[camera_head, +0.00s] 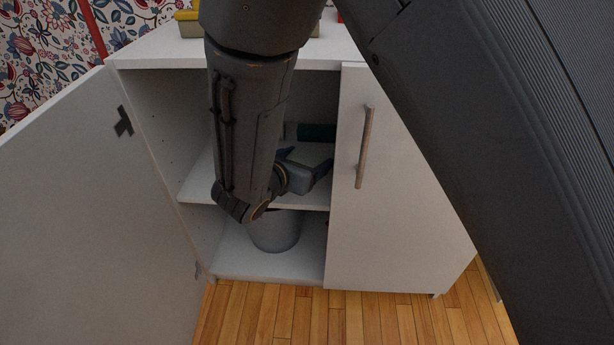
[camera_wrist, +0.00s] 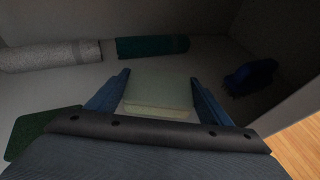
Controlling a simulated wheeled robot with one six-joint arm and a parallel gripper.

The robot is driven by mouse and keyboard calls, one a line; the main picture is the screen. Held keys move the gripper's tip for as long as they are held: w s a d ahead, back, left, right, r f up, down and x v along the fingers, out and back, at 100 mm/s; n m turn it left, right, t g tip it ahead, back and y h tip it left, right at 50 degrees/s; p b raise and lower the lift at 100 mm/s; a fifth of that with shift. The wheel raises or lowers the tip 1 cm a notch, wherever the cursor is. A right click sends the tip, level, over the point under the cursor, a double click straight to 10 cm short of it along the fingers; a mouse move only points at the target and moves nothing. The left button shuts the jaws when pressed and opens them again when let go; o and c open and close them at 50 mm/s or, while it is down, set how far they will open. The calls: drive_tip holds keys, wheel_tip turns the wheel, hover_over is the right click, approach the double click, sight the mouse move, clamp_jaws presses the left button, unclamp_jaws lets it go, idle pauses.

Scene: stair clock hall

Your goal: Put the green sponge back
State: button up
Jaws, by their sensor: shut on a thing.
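My gripper (camera_head: 308,162) reaches through the open left side of a white cabinet, just above its middle shelf (camera_head: 195,185). In the wrist view its two blue fingers (camera_wrist: 160,80) are shut on a pale green block with a yellowish near edge, which looks like the green sponge (camera_wrist: 158,90). The sponge lies flat between the fingers. I cannot tell whether it touches the shelf. In the head view my arm hides part of the shelf.
A dark green roll (camera_wrist: 152,45) and a pale roll (camera_wrist: 50,55) lie behind. A dark blue brush-like thing (camera_wrist: 250,76) is right; a flat green thing (camera_wrist: 40,132) is near left. A bucket (camera_head: 275,232) stands below. The left door (camera_head: 75,210) is open, the right door (camera_head: 395,200) shut.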

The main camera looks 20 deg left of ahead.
wheel_tip(320, 180, down, 5)
drive_tip(key=shift+r+b, duration=0.15)
drive_tip(key=shift+b, duration=0.6)
drive_tip(key=shift+a, duration=0.1)
drive_tip(key=o, duration=1.2)
drive_tip(key=shift+s+r, duration=0.1)
drive_tip(key=p+v, duration=0.3)
drive_tip(key=v, duration=0.9)
drive_tip(key=shift+p, duration=0.3)
